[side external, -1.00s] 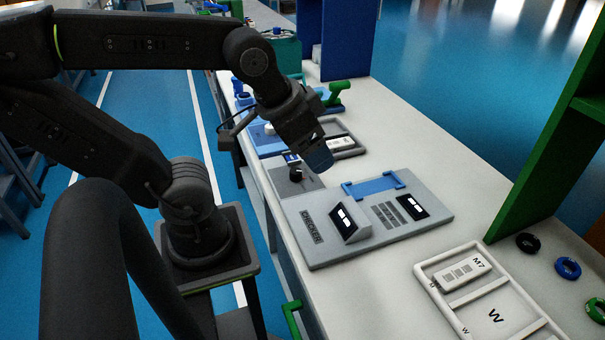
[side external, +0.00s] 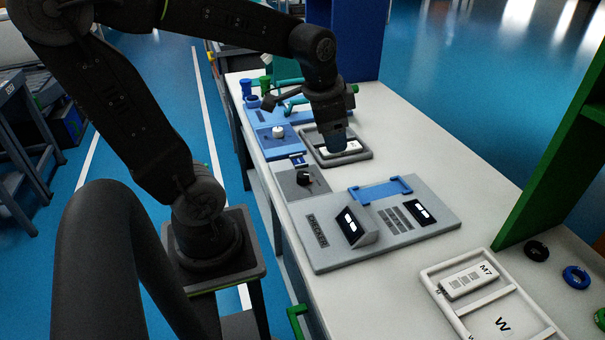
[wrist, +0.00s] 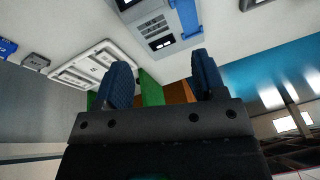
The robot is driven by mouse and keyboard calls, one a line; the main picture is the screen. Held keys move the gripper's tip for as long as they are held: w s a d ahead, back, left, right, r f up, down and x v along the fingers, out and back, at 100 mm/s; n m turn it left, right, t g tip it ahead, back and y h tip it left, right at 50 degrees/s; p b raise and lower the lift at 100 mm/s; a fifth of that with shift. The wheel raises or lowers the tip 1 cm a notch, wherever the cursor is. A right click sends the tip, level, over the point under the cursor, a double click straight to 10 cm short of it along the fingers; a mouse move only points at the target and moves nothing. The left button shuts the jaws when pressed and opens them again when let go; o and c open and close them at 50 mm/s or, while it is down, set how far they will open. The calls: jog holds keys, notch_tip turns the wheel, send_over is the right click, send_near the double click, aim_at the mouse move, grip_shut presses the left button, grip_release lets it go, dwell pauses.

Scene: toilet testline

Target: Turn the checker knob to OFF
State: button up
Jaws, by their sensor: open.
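The black checker knob (side external: 304,178) stands on a small grey plate (side external: 289,190) left of the grey checker panel (side external: 325,257) in the side view. Its pointer direction is too small to read. The panel's two dark displays (side external: 352,226) show lit white marks. My gripper (side external: 338,147) hangs above the dark-rimmed tray behind the knob, apart from the knob. In the wrist view my gripper (wrist: 162,82) has its two blue fingers spread with nothing between them. Part of the panel (wrist: 150,22) shows there beyond the fingers; I cannot make out the knob there.
The dark-rimmed tray (side external: 362,156) holds a white item, partly hidden by my gripper. A blue station (side external: 263,146) with a white knob stands to its left. A white tray (side external: 430,277) with a white M7 box (side external: 470,280) lies at right. Green shelving (side external: 555,165) rises along the right.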

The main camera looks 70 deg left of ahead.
jog(key=w+a+f+m+g, duration=0.2)
jog(key=a+f, duration=0.2)
jog(key=a, duration=0.4)
jog(key=m+g+h, duration=0.1)
jog(key=m, duration=0.1)
send_near(302, 174)
notch_tip(302, 174, down, 10)
jog(key=shift+r, duration=0.1)
jog(key=c, duration=0.9)
